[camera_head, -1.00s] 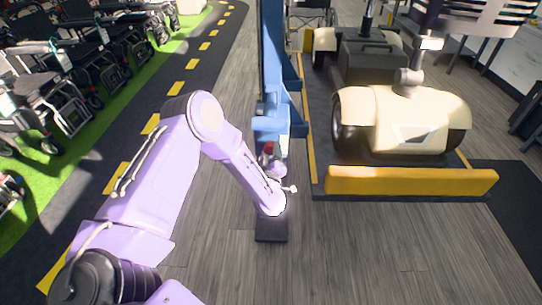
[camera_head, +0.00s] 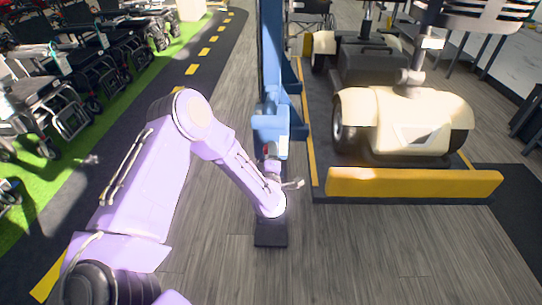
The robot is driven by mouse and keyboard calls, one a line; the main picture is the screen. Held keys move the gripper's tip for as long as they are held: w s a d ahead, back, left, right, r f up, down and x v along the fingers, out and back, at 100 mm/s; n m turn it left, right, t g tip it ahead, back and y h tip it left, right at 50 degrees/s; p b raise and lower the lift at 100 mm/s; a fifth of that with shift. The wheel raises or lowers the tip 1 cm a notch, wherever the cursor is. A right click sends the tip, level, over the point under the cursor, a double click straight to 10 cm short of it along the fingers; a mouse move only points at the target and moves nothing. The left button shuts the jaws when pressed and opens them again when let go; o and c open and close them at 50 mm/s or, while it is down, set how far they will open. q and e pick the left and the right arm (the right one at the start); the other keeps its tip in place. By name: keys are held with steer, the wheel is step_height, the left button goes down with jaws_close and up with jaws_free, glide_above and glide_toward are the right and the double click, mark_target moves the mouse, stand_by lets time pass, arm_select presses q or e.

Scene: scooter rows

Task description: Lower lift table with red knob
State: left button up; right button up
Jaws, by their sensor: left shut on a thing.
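The lift table (camera_head: 315,120) is a dark platform with yellow edges and a yellow front barrier (camera_head: 415,183), and a cream scooter (camera_head: 405,120) stands on it. A blue lift column (camera_head: 271,60) rises along its left side. The red knob (camera_head: 267,150) shows as a small red patch low on the blue housing, mostly hidden by my left wrist. My left gripper (camera_head: 270,158) is at the knob and is shut on it; its fingertips are largely hidden. My right gripper is not in view.
Several folded wheelchairs (camera_head: 75,80) stand on a green strip at the left. A dark lane with yellow dashes (camera_head: 192,69) runs beside them. A dark base plate (camera_head: 271,232) lies below my left wrist. The grey floor at the front right is clear.

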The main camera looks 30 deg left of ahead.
arm_select(q)
steer(key=shift+s+f, duration=0.1)
stand_by(0.3)
steer(key=o, duration=1)
steer(key=shift+o, duration=0.2)
steer(key=v, duration=1)
steer(key=shift+s, duration=0.25)
